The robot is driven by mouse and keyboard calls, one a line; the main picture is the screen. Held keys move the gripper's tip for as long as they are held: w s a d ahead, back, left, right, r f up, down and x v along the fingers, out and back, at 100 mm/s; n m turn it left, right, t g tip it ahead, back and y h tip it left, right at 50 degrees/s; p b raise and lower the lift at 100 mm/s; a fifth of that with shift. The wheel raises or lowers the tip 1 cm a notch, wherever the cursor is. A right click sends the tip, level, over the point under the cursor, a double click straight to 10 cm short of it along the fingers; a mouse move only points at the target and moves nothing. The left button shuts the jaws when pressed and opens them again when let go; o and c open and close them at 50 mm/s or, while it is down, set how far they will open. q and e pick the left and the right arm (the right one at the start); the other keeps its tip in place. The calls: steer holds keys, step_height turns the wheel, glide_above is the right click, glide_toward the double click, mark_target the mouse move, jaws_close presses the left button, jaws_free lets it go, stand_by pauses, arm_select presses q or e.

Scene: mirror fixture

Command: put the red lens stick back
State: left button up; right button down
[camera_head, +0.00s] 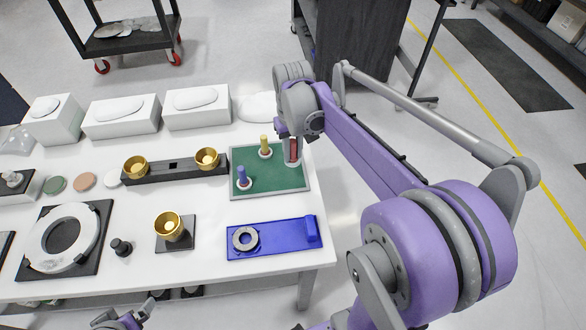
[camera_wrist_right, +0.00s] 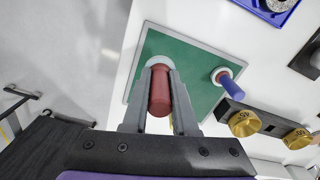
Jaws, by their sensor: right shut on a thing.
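My right gripper (camera_head: 293,157) is shut on the red lens stick (camera_wrist_right: 160,92), at the right side of the green board (camera_head: 270,184). The red stick (camera_head: 294,147) shows between the fingers in the head view. In the right wrist view, a pale ring (camera_wrist_right: 159,61) on the board lies at the stick's far end. I cannot tell whether the stick is seated in it. A yellow stick (camera_head: 265,147) and a blue stick (camera_head: 242,177) stand upright in pale rings on the same board. My left gripper (camera_head: 130,319) is only partly in view at the bottom edge.
A blue tray (camera_head: 280,236) with a grey ring (camera_head: 245,238) lies in front of the board. A black bar (camera_head: 180,172) with brass cups stands left of it. White boxes (camera_head: 197,107) line the back. The table's right edge is close to the board.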

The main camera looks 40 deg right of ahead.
mark_target(293, 159)
step_height(293, 159, down, 3)
steer(key=shift+s+f, duration=0.1)
steer(key=shift+f, duration=2.4)
steer(key=shift+f, duration=0.1)
steer(key=shift+f+b, duration=0.15)
steer(key=shift+b, duration=0.15)
steer(key=c, duration=0.7)
jaws_free()
